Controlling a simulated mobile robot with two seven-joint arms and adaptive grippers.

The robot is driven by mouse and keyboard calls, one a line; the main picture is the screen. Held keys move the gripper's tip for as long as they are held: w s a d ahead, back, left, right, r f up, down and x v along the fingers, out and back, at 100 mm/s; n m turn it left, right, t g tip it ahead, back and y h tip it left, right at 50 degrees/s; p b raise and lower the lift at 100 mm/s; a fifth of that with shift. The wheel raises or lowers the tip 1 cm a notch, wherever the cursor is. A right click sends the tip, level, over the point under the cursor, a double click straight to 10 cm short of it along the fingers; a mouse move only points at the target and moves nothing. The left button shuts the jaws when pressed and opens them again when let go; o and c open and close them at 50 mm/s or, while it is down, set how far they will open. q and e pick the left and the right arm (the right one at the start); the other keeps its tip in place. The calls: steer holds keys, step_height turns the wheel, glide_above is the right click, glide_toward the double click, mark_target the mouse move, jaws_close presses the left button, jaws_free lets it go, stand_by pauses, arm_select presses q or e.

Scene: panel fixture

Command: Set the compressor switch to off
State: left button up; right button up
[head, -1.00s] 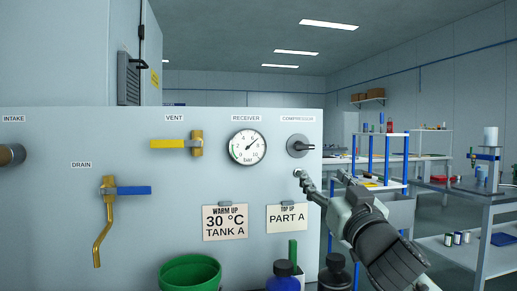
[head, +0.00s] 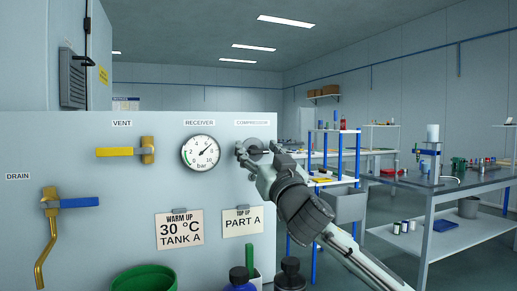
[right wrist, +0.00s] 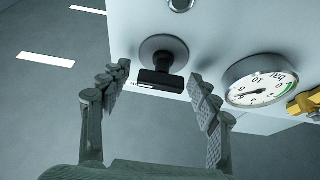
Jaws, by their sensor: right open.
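The compressor switch (head: 256,149) is a round grey disc with a dark handle, under the COMPRESSOR label (head: 252,123) on the panel. In the right wrist view the switch's black handle (right wrist: 160,78) stands out from its disc, between and just beyond the fingertips. My right gripper (head: 256,155) is open in front of the switch and partly hides it in the head view. In the right wrist view the right gripper (right wrist: 160,90) has one finger on each side of the handle, with gaps visible. My left gripper is not in view.
The receiver gauge (head: 201,152) sits just left of the switch, with the yellow vent valve (head: 126,151) further left. The drain valve (head: 69,202) is lower left. Cards (head: 180,230) hang below. A green bucket (head: 144,279) and bottles stand at the panel's foot.

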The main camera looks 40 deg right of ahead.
steer(key=shift+c, duration=0.5)
steer(key=c, duration=1.1)
